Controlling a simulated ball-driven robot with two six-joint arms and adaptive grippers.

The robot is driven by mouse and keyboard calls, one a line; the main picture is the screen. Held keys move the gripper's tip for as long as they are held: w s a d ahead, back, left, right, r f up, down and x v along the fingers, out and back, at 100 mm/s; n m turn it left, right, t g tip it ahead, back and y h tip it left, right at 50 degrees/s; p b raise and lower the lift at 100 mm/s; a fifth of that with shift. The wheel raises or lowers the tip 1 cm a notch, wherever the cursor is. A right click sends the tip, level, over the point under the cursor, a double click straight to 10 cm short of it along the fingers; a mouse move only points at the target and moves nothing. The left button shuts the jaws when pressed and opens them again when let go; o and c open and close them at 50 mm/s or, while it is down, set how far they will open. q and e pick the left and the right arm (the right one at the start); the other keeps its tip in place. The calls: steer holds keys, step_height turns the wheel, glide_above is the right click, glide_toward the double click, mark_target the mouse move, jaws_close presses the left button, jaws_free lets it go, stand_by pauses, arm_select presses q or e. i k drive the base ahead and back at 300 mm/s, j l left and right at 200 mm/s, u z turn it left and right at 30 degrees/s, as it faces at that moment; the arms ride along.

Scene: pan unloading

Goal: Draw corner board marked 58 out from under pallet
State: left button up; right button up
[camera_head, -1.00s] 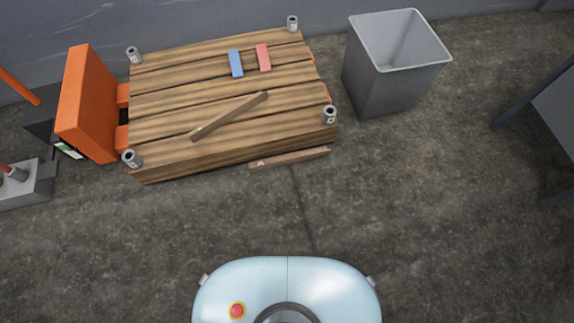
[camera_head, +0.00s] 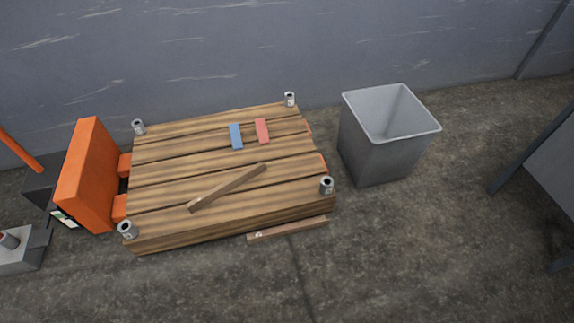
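The wooden pallet (camera_head: 222,160) sits in the middle left on the forks of an orange pallet truck. A brown board (camera_head: 288,229) lies at the pallet's near right edge, partly sticking out along it, with a small pale mark at its left end that is too small to read. Another brown board (camera_head: 228,187) lies diagonally on top of the pallet. I cannot tell which board, if either, is marked 58. Neither of my grippers is in view.
Cans stand at the pallet's corners, one at the near right (camera_head: 326,186). A blue block (camera_head: 236,136) and a red block (camera_head: 262,131) lie on top. The orange pallet truck (camera_head: 88,175) is at left, a grey bin (camera_head: 385,145) at right. The concrete floor in front is clear.

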mark_target(288, 227)
steer(key=i+l+u, duration=0.2)
steer(key=u, duration=0.15)
steer(key=i+l+u, duration=0.15)
steer(key=l+u, duration=0.15)
steer(key=i+l+u, duration=0.15)
steer(key=l+u, duration=0.2)
